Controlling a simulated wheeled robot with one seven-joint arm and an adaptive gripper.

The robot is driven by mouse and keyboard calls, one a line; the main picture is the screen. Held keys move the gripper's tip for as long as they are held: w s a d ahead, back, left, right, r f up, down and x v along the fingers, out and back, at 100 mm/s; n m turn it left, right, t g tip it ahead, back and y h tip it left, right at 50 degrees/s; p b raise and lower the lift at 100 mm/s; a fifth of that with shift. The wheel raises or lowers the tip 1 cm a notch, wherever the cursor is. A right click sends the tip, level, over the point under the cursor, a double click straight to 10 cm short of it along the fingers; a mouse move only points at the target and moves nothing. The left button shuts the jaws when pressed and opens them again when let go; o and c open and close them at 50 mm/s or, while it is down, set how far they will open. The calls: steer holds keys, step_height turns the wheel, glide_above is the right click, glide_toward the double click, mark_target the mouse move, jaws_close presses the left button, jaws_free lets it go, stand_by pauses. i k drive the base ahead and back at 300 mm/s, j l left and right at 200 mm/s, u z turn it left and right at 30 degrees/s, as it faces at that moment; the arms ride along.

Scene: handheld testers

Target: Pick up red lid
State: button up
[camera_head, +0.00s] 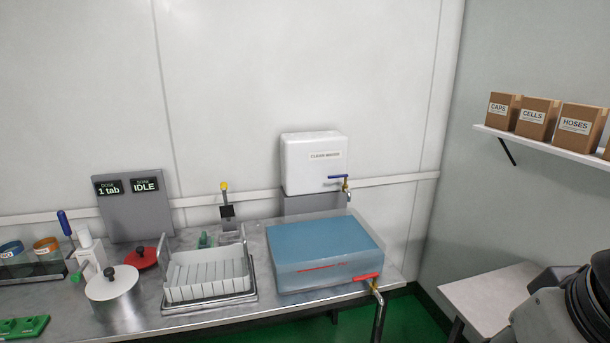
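A red lid (136,258) with a dark round knob lies on the metal bench, left of centre. It sits just behind and right of a silver pot (113,290), whose own lid has a dark knob. The pot hides part of the bench in front of the red lid. A white rack (207,277) stands close on its right. My gripper is not in view. Part of my own body shows at the lower right, far from the red lid.
A blue-topped tub (325,250) with a red-handled tap fills the bench's right side. A white water tank (313,165) stands behind it. A grey display panel (135,205) stands behind the lid. A white bottle (90,245) is at the lid's left. Boxes line a wall shelf (550,146).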

mark_target(142, 258)
steer(key=u, duration=1.25)
steer(key=i+j, duration=0.35)
steer(key=i, duration=0.2)
steer(key=i+j, duration=0.35)
steer(key=i, duration=0.25)
steer(key=i+j+z, duration=0.1)
steer(key=i+j, duration=0.2)
steer(key=i, duration=0.25)
steer(key=i+j, duration=0.4)
steer(key=i, duration=0.15)
